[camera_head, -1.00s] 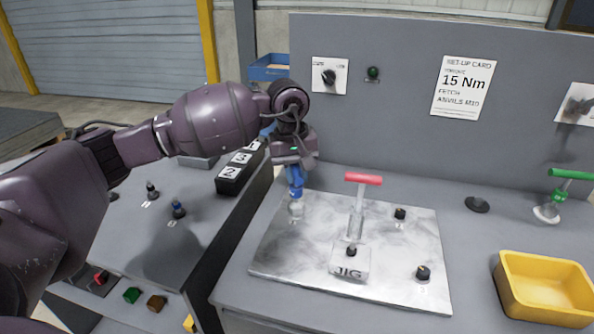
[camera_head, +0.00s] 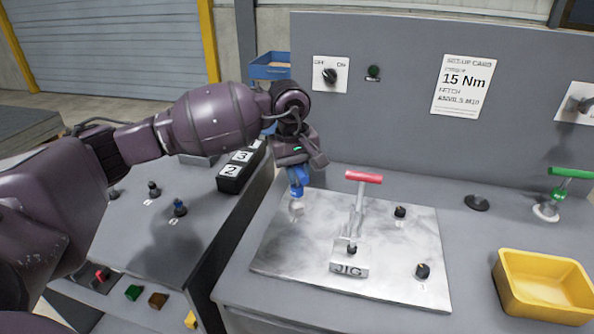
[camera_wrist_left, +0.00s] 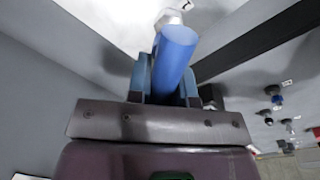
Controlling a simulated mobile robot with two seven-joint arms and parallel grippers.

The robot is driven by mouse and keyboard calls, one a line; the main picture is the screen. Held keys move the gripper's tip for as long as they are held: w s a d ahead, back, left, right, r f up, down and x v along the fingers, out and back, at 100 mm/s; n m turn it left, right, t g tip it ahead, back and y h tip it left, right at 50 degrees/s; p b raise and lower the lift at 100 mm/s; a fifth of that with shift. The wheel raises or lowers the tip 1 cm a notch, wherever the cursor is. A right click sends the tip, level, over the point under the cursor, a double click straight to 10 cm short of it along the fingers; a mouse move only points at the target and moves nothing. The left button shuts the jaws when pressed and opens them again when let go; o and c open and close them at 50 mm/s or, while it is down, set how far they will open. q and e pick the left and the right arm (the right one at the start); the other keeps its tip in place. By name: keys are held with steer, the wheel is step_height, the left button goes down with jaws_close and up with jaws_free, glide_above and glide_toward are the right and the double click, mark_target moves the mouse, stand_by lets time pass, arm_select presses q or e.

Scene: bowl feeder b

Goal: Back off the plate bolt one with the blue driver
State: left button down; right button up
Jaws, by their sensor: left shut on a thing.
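My left gripper (camera_head: 297,172) is shut on the blue driver (camera_head: 297,187) above the left back part of the jig plate (camera_head: 300,265). The driver points down, and its pale tip (camera_head: 296,208) is at the plate's left side; the bolt there is hidden by it. In the left wrist view the blue driver (camera_wrist_left: 175,55) stands between the fingers, with its silver end against the bright plate. Other dark plate bolts show at the back right (camera_head: 400,212) and front right (camera_head: 423,271). My right gripper is not in view.
A red-handled clamp (camera_head: 363,178) rises from the plate's middle over the JIG block (camera_head: 349,269). A yellow bin (camera_head: 543,287) stands at right. A black numbered block (camera_head: 240,168) sits on the left bench. A green-handled clamp (camera_head: 570,173) stands far right.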

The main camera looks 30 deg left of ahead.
arm_select(q)
steer(key=shift+n+p, duration=0.3)
steer(key=shift+n, duration=1)
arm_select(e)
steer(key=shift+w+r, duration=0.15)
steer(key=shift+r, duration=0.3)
arm_select(q)
steer(key=shift+a+r+n, duration=0.1)
steer(key=shift+r+n, duration=0.05)
steer(key=shift+n, duration=0.65)
steer(key=shift+n+p, duration=0.3)
steer(key=shift+n, duration=0.1)
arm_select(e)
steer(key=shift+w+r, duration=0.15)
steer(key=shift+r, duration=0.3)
arm_select(q)
steer(key=shift+n+y+p, duration=0.3)
steer(key=shift+n+p, duration=0.05)
steer(key=shift+n, duration=0.85)
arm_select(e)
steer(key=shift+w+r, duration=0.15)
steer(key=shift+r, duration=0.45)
